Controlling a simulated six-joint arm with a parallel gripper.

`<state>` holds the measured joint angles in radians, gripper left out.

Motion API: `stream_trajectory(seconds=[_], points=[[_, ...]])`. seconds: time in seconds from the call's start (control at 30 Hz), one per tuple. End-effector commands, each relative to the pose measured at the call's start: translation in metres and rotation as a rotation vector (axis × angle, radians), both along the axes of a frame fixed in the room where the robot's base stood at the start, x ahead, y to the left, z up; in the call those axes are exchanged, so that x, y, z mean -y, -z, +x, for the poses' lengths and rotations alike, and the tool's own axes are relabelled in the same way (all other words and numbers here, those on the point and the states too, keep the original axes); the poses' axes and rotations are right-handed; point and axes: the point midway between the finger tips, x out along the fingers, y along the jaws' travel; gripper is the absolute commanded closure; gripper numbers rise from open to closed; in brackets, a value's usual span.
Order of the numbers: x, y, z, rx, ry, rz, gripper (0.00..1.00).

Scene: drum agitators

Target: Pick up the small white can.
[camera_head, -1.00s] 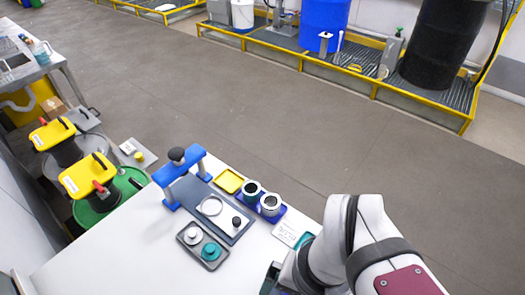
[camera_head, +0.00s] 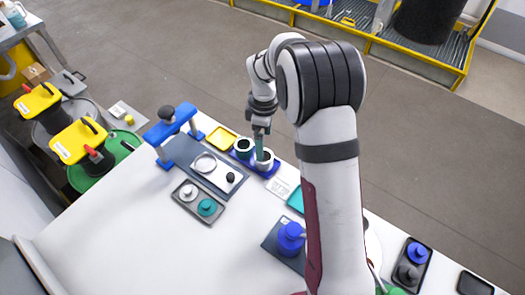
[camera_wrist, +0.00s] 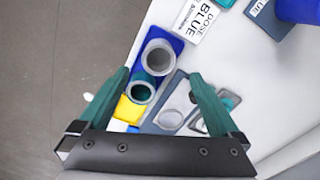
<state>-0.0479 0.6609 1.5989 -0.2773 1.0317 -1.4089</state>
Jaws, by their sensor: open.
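The small white can (camera_head: 265,165) stands upright and open-topped on a blue tray near the table's far edge. In the wrist view the white can (camera_wrist: 158,56) shows its round rim and grey inside. A darker teal can (camera_head: 243,148) stands beside it; it also shows in the wrist view (camera_wrist: 141,93). I cannot tell the exact height of the fingertips over the rim.
The blue tray (camera_wrist: 178,42) holds both cans. A grey tray (camera_head: 184,203) holds white and teal knobs. A blue container (camera_head: 290,238) stands front right. The front left tabletop is clear.

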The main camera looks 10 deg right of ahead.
Motion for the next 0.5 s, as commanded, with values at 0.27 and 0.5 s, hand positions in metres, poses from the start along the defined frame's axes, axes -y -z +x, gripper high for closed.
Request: stream_trajectory(seconds=[0.27,0.5], points=[[0.001,0.046,0.000,-0.003,0.002,0.001,0.02],[0.001,0.078,0.002,0.001,0.003,0.000,0.02]])
